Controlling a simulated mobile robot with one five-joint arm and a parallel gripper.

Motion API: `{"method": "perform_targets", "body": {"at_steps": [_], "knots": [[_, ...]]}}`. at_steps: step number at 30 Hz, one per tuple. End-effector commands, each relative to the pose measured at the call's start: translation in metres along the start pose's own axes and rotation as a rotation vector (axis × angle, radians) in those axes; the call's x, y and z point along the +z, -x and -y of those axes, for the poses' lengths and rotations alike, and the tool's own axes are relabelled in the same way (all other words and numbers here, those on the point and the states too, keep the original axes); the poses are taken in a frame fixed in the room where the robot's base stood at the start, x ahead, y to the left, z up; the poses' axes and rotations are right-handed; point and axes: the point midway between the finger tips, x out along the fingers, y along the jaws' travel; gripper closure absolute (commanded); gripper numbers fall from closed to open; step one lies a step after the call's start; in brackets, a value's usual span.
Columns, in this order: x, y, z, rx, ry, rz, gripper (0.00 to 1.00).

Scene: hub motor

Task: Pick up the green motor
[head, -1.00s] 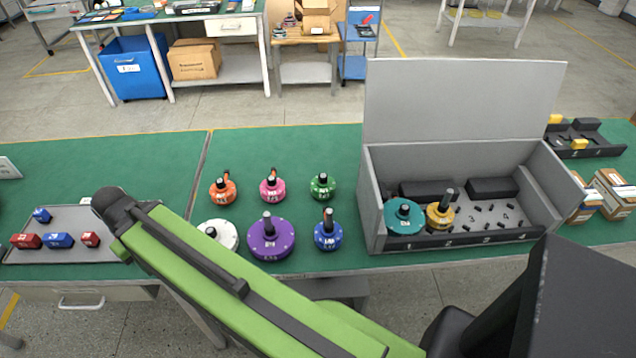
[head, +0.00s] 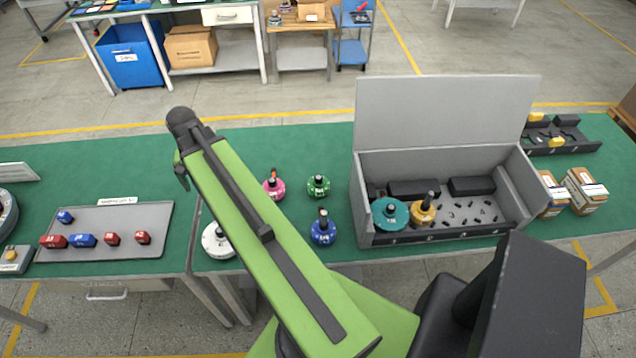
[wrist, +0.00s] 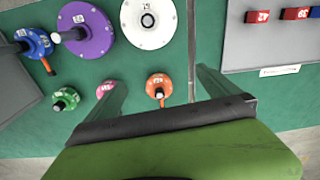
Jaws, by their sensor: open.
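The green motor (head: 318,186) stands upright on the green table in the head view, right of the pink motor (head: 274,187) and behind the blue motor (head: 323,230). In the wrist view the green motor (wrist: 65,99) is at left, outside my fingers. My gripper (wrist: 160,78) is open and empty. The orange motor (wrist: 158,86) shows between its fingers, and the pink motor (wrist: 105,89) is by the left finger. Whether the fingers touch either cannot be told.
The white motor (wrist: 148,22), purple motor (wrist: 86,32) and blue motor (wrist: 35,42) form the neighbouring row. A grey open box (head: 361,205) holding a teal motor (head: 389,214) and a yellow motor (head: 423,211) stands at right. A grey tray (head: 150,212) with small blocks lies at left.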

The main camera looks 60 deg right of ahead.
Motion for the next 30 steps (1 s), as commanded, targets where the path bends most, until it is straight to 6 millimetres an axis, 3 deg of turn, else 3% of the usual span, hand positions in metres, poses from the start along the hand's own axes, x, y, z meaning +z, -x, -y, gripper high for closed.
{"method": "perform_targets", "body": {"at_steps": [1, 5, 6, 9, 13, 15, 18, 23, 30], "knots": [[-0.018, -0.002, -0.031, 0.005, -0.127, 0.002, 0.00], [-0.055, -0.001, -0.124, 0.017, -0.515, 0.009, 0.00], [-0.064, -0.001, -0.157, 0.022, -0.647, 0.011, 0.00], [-0.076, 0.000, -0.237, 0.031, -0.966, 0.014, 0.00], [-0.077, 0.002, -0.310, 0.040, -1.258, 0.018, 0.00], [-0.076, 0.002, -0.332, 0.043, -1.348, 0.019, 0.00], [-0.074, 0.003, -0.345, 0.045, -1.405, 0.020, 0.00], [-0.074, -0.002, -0.346, 0.046, -1.410, 0.019, 0.00], [-0.072, -0.043, -0.347, 0.045, -1.408, 0.019, 0.00]]}}
